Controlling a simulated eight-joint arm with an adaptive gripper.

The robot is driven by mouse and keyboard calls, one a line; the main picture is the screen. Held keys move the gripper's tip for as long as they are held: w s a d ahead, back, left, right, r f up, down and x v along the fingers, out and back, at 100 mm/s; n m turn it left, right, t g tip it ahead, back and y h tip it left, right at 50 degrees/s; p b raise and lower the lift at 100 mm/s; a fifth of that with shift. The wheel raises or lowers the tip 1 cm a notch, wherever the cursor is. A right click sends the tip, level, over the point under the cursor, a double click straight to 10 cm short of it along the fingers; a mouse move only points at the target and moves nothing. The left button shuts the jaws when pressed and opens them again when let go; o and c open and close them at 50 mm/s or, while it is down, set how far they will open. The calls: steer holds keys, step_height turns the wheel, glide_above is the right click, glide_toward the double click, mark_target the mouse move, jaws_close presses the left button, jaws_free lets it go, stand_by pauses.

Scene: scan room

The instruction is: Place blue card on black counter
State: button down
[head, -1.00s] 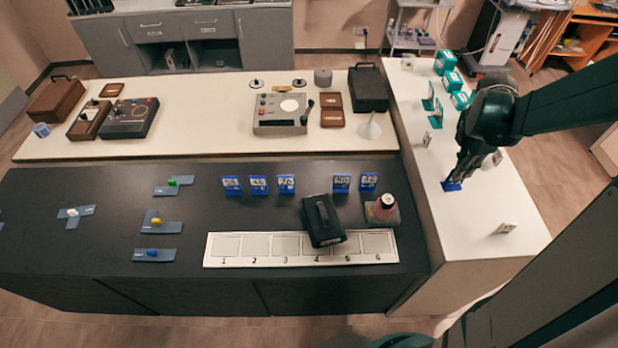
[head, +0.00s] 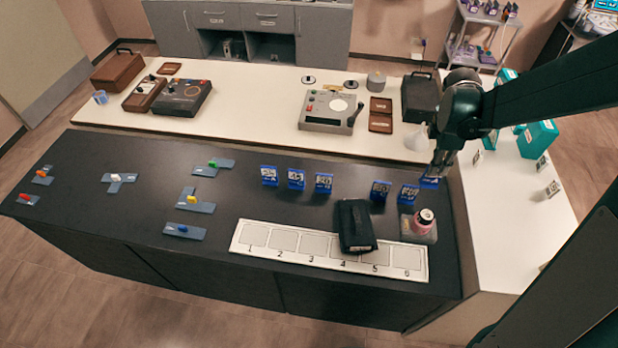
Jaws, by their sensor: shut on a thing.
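My gripper (head: 437,168) is shut on a blue card (head: 429,183) and points down. In the picture the card shows by the back right corner of the black counter (head: 130,215), just right of a row of standing blue cards. I cannot tell its exact height above the counter. The row has several blue cards with light printed faces, including a left one (head: 269,175), a middle one (head: 323,183) and a rightmost one (head: 409,195). A gap divides the row. The gripper's fingers partly hide the held card.
A white numbered strip (head: 237,246) lies along the front, with a black case (head: 355,225) across part of it. A white funnel (head: 417,138) stands behind.

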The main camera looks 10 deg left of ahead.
steer(key=w+a+f+b, duration=0.1)
steer(key=a+f, duration=0.1)
steer(key=a, duration=1)
steer(key=w+a+f+b, duration=0.1)
steer(key=a+f, duration=0.1)
steer(key=a, duration=1)
steer(key=shift+w+a+f+b, duration=0.35)
steer(key=shift+w, duration=0.05)
step_height(320, 180, down, 6)
steer(key=shift+f, duration=0.15)
steer(key=shift+f+b, duration=0.3)
steer(key=shift+f, duration=1.55)
steer(key=shift+f, duration=0.15)
